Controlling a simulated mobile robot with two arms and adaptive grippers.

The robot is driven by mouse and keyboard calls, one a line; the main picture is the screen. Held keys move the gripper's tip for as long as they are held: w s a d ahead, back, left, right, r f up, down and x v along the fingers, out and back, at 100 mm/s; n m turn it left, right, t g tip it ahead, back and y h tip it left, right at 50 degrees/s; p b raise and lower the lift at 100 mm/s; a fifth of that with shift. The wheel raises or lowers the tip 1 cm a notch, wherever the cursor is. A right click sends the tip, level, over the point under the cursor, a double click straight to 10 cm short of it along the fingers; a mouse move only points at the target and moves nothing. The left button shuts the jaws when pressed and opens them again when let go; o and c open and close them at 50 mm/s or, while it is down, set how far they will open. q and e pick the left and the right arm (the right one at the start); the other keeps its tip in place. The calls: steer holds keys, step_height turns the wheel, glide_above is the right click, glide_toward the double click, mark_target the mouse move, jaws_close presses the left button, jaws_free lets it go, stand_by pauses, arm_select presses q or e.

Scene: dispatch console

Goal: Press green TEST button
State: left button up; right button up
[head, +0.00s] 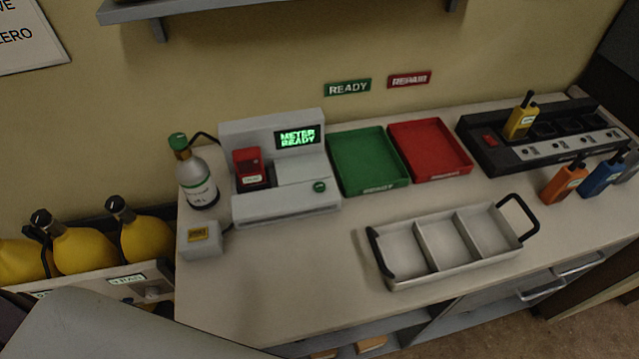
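The green TEST button (319,187) is a small round green button on the front right of a grey meter station (286,205). The station stands at the back left of the counter. Its screen (297,137) reads "METER READY" in green letters. A red device (249,166) with a dark lower part sits in the station's left side. Nothing touches the button. Neither of my grippers is in view.
A gas cylinder (199,185) and small grey box (202,241) stand left of the station. Green (370,184) and red (440,174) trays lie right. A handled three-compartment tray (455,265), charger (490,161) and several radios are farther right. The counter's front left (270,290) is clear.

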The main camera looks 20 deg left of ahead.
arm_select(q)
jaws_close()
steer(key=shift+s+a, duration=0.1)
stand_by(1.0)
